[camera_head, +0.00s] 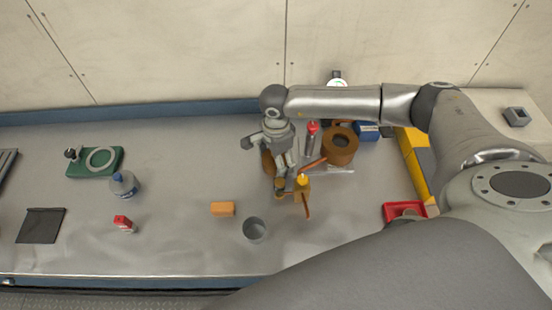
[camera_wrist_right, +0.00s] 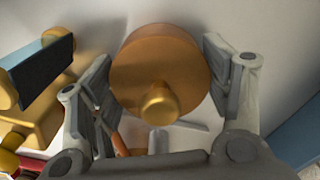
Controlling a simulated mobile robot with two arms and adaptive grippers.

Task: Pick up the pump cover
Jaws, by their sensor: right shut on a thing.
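The pump cover seems to be the round bronze disc with a small knob (camera_wrist_right: 160,68) in the right wrist view. My right gripper (camera_wrist_right: 158,85) has a finger on each side of it and is shut on it. In the head view the right gripper (camera_head: 281,186) points down over the bench, and a brown edge of the disc (camera_head: 267,164) shows beside it, mostly hidden by the hand. Whether the disc touches the bench cannot be told. My left gripper is not in view.
A grey cup (camera_head: 254,228) and an orange block (camera_head: 222,209) lie in front.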

